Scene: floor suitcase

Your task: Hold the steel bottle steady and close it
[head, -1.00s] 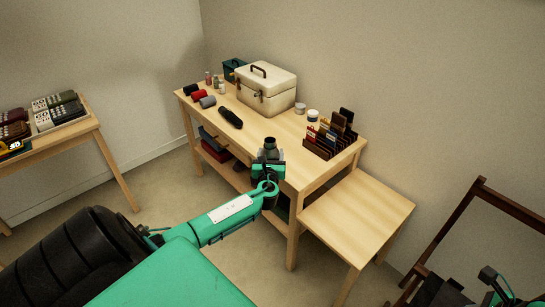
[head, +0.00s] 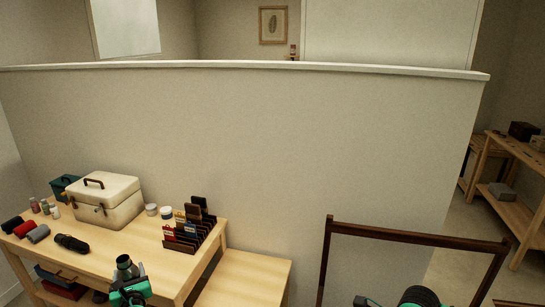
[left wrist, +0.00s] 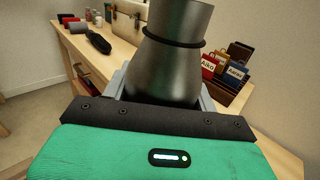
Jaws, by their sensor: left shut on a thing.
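The steel bottle (head: 124,264) is a dark grey metal flask above the front right part of the wooden table. My left gripper (head: 130,289) is shut on it. In the left wrist view the bottle (left wrist: 172,72) stands between the pale fingers, with a dark ring around its neck; its top is cut off by the frame edge. In the head view its top looks dark, and I cannot tell whether a lid is on it. No separate lid can be made out. Green and black parts of my right arm show at the bottom edge; its fingers do not.
On the table (head: 120,240) are a cream case (head: 105,204), a rack of cards (head: 190,232), two small jars, dark and red rolls and a black pouch (head: 71,242). A lower side table (head: 245,280) adjoins on the right. A wooden frame (head: 415,234) stands farther right.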

